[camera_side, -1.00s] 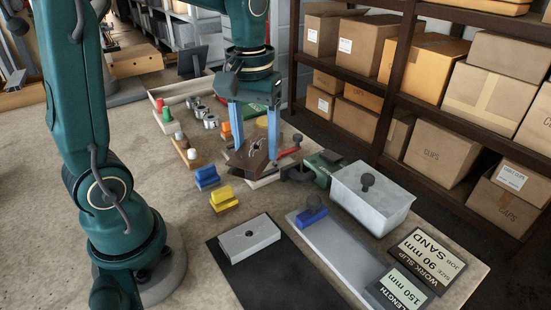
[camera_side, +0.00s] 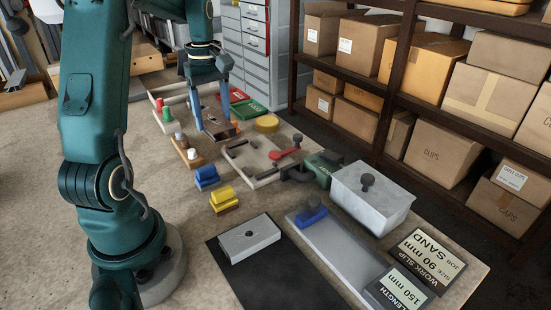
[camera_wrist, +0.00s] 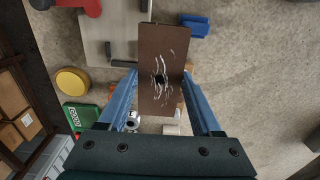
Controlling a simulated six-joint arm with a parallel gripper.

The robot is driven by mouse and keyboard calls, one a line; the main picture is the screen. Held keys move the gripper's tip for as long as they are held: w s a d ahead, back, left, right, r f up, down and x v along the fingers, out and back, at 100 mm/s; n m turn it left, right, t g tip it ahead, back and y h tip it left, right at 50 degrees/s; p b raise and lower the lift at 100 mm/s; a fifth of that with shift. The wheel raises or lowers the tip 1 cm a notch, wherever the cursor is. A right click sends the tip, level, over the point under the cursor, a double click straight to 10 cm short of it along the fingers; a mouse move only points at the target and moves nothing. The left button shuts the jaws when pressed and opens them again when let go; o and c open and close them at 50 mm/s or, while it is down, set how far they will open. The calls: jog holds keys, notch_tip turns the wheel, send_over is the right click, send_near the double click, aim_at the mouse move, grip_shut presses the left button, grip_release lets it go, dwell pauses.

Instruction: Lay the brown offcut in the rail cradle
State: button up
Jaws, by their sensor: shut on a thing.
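The brown offcut (camera_wrist: 161,50) is a flat dark-brown piece with white scratches and a dark hole, seen face-on in the wrist view. My gripper (camera_wrist: 158,76) is shut on it, a blue finger at each long side. In the side view my gripper (camera_side: 215,128) holds the offcut (camera_side: 221,134) among the things at the back of the table; its height above the table is hard to judge. I cannot tell for sure which fixture is the rail cradle; it may be partly hidden behind my gripper.
A pale board with a red clamp (camera_side: 284,154) lies in front of the gripper. Blue (camera_side: 207,175) and yellow (camera_side: 222,195) blocks stand nearer. A peg rack (camera_side: 186,148) stands close left.

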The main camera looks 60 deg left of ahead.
send_over(251, 159)
notch_tip(251, 159, down, 5)
jog(key=shift+r, duration=0.1)
jog(key=shift+f, duration=1.95)
jog(key=shift+f, duration=0.1)
jog(key=o, duration=1.4)
